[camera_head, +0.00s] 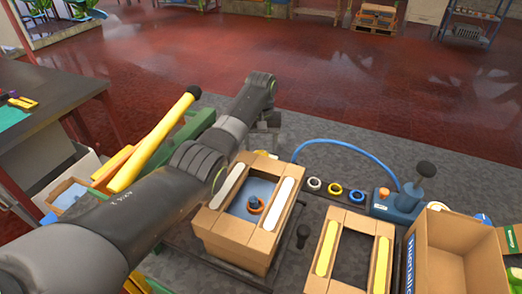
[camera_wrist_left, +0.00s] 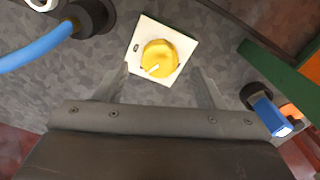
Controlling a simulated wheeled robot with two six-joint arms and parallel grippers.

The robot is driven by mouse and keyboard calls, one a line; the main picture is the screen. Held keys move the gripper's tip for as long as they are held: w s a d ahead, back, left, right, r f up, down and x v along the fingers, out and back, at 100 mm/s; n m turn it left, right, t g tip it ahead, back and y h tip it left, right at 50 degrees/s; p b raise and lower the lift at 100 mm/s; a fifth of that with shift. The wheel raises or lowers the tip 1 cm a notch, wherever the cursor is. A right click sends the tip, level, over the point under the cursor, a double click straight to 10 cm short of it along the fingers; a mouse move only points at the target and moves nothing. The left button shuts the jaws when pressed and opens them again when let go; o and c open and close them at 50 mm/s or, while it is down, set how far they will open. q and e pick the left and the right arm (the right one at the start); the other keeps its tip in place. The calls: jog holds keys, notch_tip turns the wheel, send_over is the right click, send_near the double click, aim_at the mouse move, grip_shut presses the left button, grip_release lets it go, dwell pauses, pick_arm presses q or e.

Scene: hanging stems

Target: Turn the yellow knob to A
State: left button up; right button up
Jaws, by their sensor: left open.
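The yellow knob (camera_wrist_left: 159,59) sits on a white square plate (camera_wrist_left: 181,38) in the left wrist view. A short white mark on the knob points toward the lower left of the picture. A small dark mark is at the plate's left edge; I cannot read it. My left gripper (camera_wrist_left: 160,75) is open, its fingers on either side of the knob's near side, with nothing between them that it grips. In the head view the left gripper (camera_head: 268,126) is beyond the cardboard box, and I cannot make out the knob there. My right gripper is not in view.
A blue cable (camera_head: 345,146) arches beside my left gripper. A cardboard box (camera_head: 235,230) stands under my left arm. White, yellow and blue rings (camera_head: 335,188) and a blue joystick unit (camera_head: 396,203) are to the right. A blue-handled part (camera_wrist_left: 270,115) is right of the fingers.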

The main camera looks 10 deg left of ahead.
aim_at(261, 152)
pick_arm(q)
jog(key=shift+f, duration=1.75)
jog(key=shift+c, duration=1)
jog(key=c, duration=0.8)
